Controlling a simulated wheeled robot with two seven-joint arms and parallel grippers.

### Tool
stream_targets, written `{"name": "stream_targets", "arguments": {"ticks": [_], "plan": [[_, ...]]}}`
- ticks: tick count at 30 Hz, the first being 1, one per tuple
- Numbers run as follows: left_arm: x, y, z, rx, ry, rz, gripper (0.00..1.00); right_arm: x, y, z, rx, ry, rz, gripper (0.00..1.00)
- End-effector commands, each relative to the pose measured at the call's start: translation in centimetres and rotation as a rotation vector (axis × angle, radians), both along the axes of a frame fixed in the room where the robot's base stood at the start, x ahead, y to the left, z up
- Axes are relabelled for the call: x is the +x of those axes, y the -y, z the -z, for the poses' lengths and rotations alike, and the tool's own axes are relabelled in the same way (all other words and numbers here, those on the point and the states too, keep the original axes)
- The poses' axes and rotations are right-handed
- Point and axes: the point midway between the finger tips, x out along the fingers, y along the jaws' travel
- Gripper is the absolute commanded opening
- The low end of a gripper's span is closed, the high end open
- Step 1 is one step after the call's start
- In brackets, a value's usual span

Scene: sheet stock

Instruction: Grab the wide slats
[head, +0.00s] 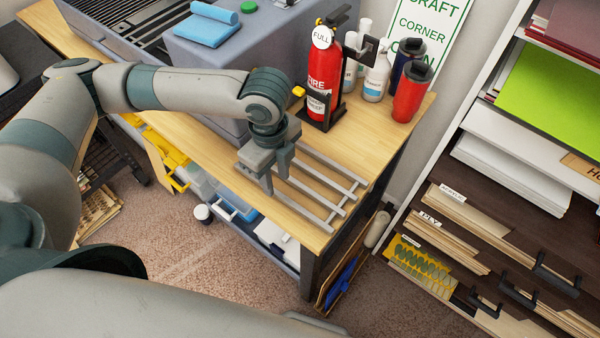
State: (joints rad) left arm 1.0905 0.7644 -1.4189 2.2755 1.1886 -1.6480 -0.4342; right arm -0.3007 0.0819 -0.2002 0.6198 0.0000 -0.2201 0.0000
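A grey rack of long flat slats (322,186) lies on the wooden worktop near its front right corner, with several bars and gaps between them. I cannot tell whether these are the wide slats. My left gripper (275,181) points down at the rack's left end, with a gap between its two fingers. The fingers hide that end of the rack, and I cannot tell if they touch it. My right gripper is not in view.
A red fire extinguisher (322,70), bottles (376,78) and a red cup (410,93) stand behind the rack. A shelf unit with labelled slots (450,230) stands at right. Carpet (190,265) lies in front of the worktop.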

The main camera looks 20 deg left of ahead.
Motion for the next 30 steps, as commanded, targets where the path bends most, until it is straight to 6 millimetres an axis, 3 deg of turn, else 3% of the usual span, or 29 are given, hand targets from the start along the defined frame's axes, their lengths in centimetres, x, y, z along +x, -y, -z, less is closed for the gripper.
{"name": "stream_targets", "arguments": {"ticks": [10, 21, 30], "plan": [[-0.1, 0.1, 0.3, 0.001, -0.002, 0.0, 0.33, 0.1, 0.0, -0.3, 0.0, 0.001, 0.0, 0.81], [-0.3, 0.9, 4.4, 0.001, -0.002, -0.001, 0.33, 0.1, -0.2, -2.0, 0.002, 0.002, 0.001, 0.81], [-0.2, 0.9, 5.2, 0.001, 0.0, 0.0, 0.33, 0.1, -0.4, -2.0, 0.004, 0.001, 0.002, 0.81]]}}
